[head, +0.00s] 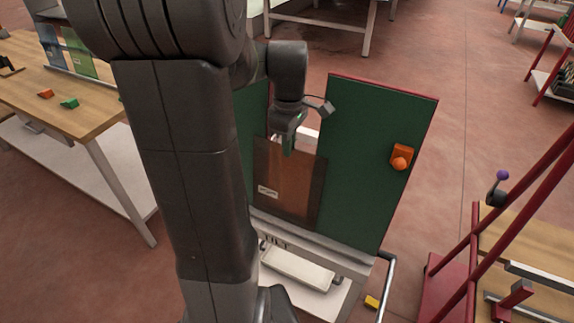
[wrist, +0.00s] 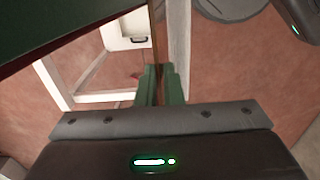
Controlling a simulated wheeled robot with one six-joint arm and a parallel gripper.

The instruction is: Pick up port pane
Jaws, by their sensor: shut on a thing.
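The port pane (head: 280,200) looks like a brown, see-through upright sheet with a small white label low on its left side. It stands in the gap between two dark green panels. My gripper (head: 289,146) is at its top edge, pointing down, with the green fingers shut on it. In the wrist view the green fingers (wrist: 160,88) close on a thin brown edge (wrist: 155,42), seen nearly end-on. The pane's lower edge is close to the rack's sill; I cannot tell whether they touch.
The right green panel (head: 360,165) carries an orange knob (head: 401,158). The pale rack (head: 330,257) stands below. A wooden table (head: 85,105) with small orange and green pieces is at left. A red-framed bench (head: 520,235) stands at right.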

